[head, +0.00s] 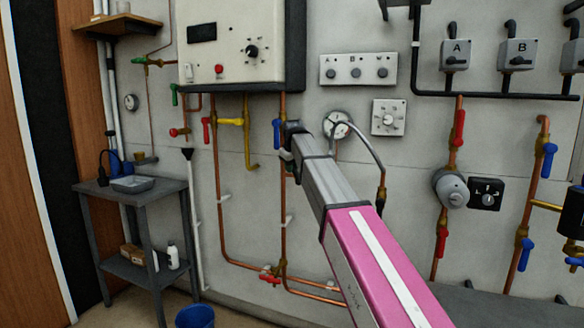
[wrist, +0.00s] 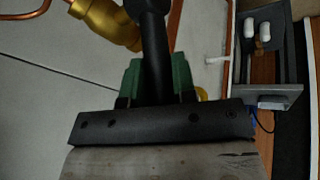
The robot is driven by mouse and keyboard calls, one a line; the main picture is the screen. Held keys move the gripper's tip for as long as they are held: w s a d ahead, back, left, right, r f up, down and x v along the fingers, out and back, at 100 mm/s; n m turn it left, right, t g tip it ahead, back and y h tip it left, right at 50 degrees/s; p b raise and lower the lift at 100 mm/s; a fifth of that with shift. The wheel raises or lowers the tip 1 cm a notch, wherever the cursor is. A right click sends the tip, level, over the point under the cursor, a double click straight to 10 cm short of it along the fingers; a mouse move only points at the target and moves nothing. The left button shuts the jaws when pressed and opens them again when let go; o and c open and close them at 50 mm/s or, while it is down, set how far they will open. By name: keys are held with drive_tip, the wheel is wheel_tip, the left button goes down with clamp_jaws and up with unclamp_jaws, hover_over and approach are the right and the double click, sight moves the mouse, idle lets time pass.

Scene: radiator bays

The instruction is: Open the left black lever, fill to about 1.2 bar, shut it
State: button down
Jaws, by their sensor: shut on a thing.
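My gripper (wrist: 156,80) has green fingertips and is shut on a black lever (wrist: 153,35) in the wrist view. The lever meets a brass valve body (wrist: 108,20) at the top of that view. In the head view my gripper (head: 288,162) is at the copper pipe below the boiler, mostly hidden by my grey and pink arm, which also hides the held lever. The round pressure gauge (head: 337,124) is just right of the gripper; its needle is too small to read. A grey hose (head: 368,148) curves down from beside it to another black lever (head: 381,195).
A blue lever (head: 277,132) is close left of my gripper, with a yellow valve (head: 231,122) and red lever (head: 206,130) further left. The boiler (head: 230,50) hangs above. A grey side table (head: 140,192) and blue bucket (head: 195,317) stand lower left.

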drive_tip(key=shift+d, duration=0.15)
drive_tip(key=y, duration=0.1)
drive_tip(key=d+y, duration=0.1)
drive_tip(key=t, duration=0.1)
drive_tip(key=shift+s+d+r+m+y, duration=0.3)
drive_tip(key=shift+s+d+m+y, duration=0.05)
drive_tip(key=shift+s+m+y, duration=0.05)
drive_tip(key=shift+s+d+r+m+t+y, duration=0.15)
drive_tip(key=shift+d+t+y, duration=0.15)
drive_tip(key=shift+y, duration=0.25)
drive_tip(key=shift+s+d+f+m+t+y, duration=0.15)
drive_tip(key=shift+d+t+y, duration=0.15)
drive_tip(key=shift+y, duration=0.25)
drive_tip(key=shift+w+r, duration=0.1)
drive_tip(key=c, duration=0.9)
unclamp_jaws()
drive_tip(key=v, duration=1)
drive_tip(key=shift+s+d+r, duration=0.2)
drive_tip(key=shift+s+d, duration=0.05)
